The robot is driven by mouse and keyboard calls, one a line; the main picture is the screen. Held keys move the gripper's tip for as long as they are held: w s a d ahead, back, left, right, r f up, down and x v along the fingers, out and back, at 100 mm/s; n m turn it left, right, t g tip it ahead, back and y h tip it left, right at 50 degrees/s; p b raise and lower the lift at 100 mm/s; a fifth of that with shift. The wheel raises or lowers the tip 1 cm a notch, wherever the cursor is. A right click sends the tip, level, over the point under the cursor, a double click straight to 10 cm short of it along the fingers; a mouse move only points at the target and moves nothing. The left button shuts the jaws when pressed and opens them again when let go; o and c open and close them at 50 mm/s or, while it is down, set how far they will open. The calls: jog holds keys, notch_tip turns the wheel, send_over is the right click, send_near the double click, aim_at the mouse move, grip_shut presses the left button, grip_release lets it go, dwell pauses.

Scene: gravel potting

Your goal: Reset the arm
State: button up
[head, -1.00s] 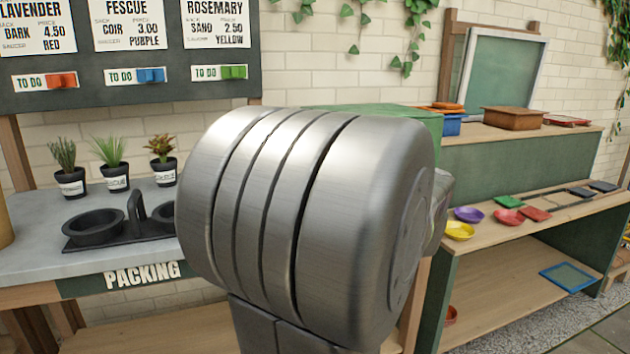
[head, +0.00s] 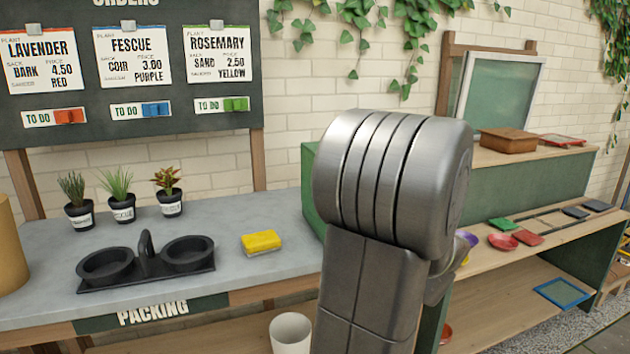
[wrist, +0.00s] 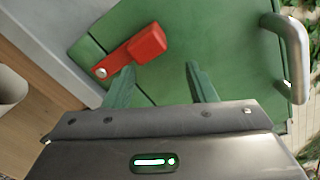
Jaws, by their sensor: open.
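My gripper (wrist: 160,82) shows in the wrist view with its two green fingers apart and nothing between them. Beyond the fingers is a green surface (wrist: 210,45) with a red latch-like piece (wrist: 147,43) and a metal handle (wrist: 290,55) at the right. The red piece lies just past the left fingertip; I cannot tell if they touch. In the head view my arm stands in front of a green box (head: 311,190), and my gripper is hidden there.
The grey packing bench (head: 40,250) holds potted plants (head: 118,195), a black two-cup carrier (head: 148,265) and a yellow sponge-like block (head: 261,242). A white bin (head: 291,333) stands below. Colored saucers (head: 502,241) lie on the right shelf.

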jog(key=w+d+f+m+p, duration=0.1)
jog(key=d+f+m+p, duration=0.2)
jog(key=m+p, duration=0.7)
jog(key=shift+w+d+f+m+p, duration=0.25)
jog(key=shift+f+p, duration=0.85)
jog(key=shift+p, duration=1.25)
jog(key=shift+s, duration=0.1)
